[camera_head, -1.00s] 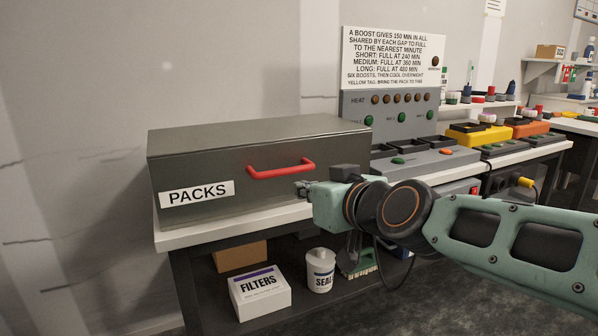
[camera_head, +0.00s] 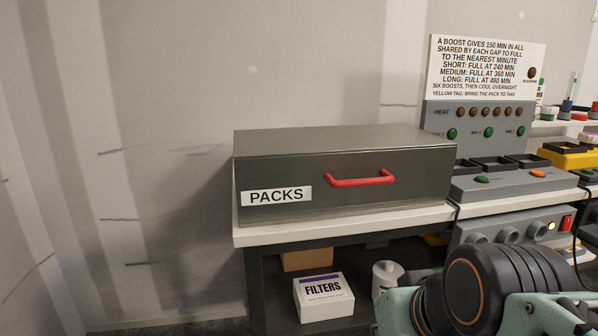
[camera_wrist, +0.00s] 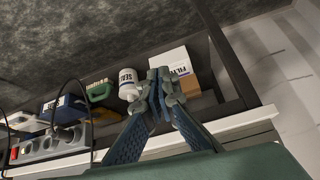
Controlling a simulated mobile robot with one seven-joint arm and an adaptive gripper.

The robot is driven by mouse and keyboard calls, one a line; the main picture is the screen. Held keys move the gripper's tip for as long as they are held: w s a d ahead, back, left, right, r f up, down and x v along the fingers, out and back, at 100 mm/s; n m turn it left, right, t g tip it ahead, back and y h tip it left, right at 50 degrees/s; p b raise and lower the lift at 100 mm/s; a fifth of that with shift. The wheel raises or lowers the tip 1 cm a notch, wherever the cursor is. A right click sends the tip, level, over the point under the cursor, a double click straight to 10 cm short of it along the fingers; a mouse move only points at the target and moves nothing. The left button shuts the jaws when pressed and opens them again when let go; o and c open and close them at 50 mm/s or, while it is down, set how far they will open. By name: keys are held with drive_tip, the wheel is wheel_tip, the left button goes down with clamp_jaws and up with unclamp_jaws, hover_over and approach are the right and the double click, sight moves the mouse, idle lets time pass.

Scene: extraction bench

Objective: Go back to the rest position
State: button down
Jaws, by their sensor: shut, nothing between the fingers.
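My gripper (camera_wrist: 160,90) shows in the wrist view with its two fingers together and nothing between them. It points down past the bench edge, with the lower-shelf items beyond it in that view. In the head view, part of my arm (camera_head: 490,295) fills the bottom right corner. My gripper itself is not visible there. The grey PACKS box (camera_head: 340,180) stands on the white bench top with its red handle (camera_head: 360,179) in front. The box looks closed, and nothing of mine touches the handle.
On the lower shelf are the FILTERS box (camera_head: 323,297), a white tub (camera_head: 386,277) marked SEAL in the wrist view, and a brown carton (camera_head: 307,260). A grey heat panel (camera_head: 490,125) stands right of the PACKS box. A socket strip (camera_wrist: 50,145) with cables shows at left in the wrist view.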

wheel_tip(320, 180, up, 37)
drive_tip(key=s+g+p, duration=0.1)
drive_tip(key=s+p, duration=0.1)
drive_tip(key=p, duration=3.6)
drive_tip(key=shift+s+d+m+h, duration=0.3)
drive_tip(key=shift+d+m+h, duration=0.1)
drive_tip(key=shift+d+f, duration=0.1)
